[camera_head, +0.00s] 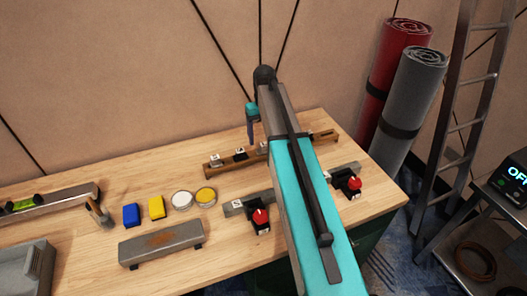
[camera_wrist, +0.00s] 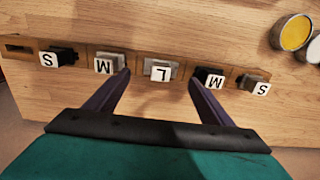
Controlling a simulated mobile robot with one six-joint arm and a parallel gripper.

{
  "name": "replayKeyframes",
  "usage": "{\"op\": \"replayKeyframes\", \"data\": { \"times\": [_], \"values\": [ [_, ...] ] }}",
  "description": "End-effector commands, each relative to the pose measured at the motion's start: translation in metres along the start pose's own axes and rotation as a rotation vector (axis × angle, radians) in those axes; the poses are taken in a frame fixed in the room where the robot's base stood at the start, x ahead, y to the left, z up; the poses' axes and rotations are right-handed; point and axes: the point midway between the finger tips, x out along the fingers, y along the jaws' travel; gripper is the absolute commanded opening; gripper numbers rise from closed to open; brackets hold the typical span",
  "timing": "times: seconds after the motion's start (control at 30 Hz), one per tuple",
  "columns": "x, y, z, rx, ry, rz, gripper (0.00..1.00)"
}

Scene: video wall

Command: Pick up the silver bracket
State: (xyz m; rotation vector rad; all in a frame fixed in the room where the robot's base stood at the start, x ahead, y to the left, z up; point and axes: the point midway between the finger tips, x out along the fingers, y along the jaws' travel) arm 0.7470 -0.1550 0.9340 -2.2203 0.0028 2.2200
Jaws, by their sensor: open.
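A wooden rail (camera_wrist: 135,66) carries a row of lettered brackets in the wrist view. A silver bracket marked L (camera_wrist: 161,70) sits at the middle of the row, between my gripper's fingers (camera_wrist: 160,78) in the picture. My gripper is open and empty; whether it touches the bracket cannot be told. A silver bracket marked M (camera_wrist: 104,63) and a grey one marked S (camera_wrist: 257,84) also sit on the rail. Black brackets stand at the far left and right of centre. In the head view, my gripper (camera_head: 251,138) is above the rail (camera_head: 225,168), and my arm hides part of it.
On the wooden bench (camera_head: 110,190) stand a yellow tin (camera_head: 205,194), a white tin (camera_head: 182,199), yellow and blue blocks, and a grey box (camera_head: 160,243). Two red-knobbed devices (camera_head: 261,218) flank my arm. The wall is close behind the rail.

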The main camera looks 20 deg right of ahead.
Motion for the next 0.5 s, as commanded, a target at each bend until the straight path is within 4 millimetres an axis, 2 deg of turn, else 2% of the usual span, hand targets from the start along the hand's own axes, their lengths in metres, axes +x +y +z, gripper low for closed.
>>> {"op": "replayKeyframes", "data": {
  "times": [0.5],
  "values": [
    [0.042,-0.001,0.002,0.001,-0.001,0.0,0.75]
  ]
}}
